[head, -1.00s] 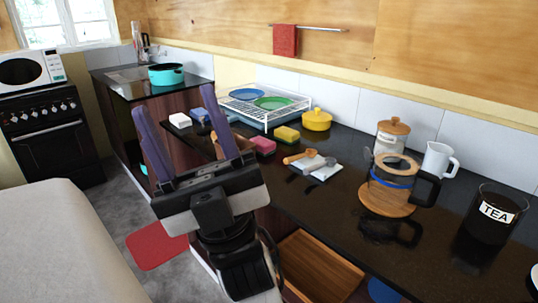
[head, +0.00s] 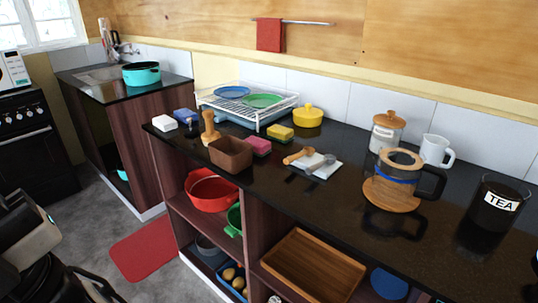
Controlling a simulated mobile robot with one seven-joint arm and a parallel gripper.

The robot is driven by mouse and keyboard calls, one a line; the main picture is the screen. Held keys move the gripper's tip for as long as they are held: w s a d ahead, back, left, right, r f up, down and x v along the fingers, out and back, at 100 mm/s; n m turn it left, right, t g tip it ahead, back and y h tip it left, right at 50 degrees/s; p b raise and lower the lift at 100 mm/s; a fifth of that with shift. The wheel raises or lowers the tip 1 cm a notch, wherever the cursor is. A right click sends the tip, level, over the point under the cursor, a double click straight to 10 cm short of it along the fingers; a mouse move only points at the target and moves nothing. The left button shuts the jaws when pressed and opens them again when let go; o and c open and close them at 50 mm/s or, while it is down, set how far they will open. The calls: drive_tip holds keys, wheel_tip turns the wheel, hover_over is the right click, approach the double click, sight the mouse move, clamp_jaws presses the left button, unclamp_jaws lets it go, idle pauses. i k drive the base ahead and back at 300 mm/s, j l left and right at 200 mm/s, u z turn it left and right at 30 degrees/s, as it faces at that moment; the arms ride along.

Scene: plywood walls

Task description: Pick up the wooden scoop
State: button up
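The wooden scoop (head: 297,156) is a small light-brown piece lying on the black countertop, right of the pink sponge. It lies at the left edge of a white cloth or card (head: 322,164) that has a small grey utensil (head: 324,165) on it. I cannot tell whether the scoop touches the cloth. Only a dark and grey part of my arm shows at the lower left edge, well away from the counter. My gripper's fingers are out of the picture. Nothing hides the scoop.
A brown box (head: 231,154), a pink sponge (head: 258,146) and a yellow-green sponge (head: 280,132) stand left of the scoop. A glass coffee pot (head: 396,177) stands to its right. The dish rack (head: 247,105) is behind. The counter in front of the scoop is clear.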

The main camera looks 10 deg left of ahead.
sight(307, 150)
drive_tip(key=i+u, duration=0.15)
drive_tip(key=u, duration=0.2)
drive_tip(key=i+u, duration=0.1)
drive_tip(key=u, duration=0.3)
drive_tip(key=i+l+u, duration=0.1)
drive_tip(key=u, duration=0.25)
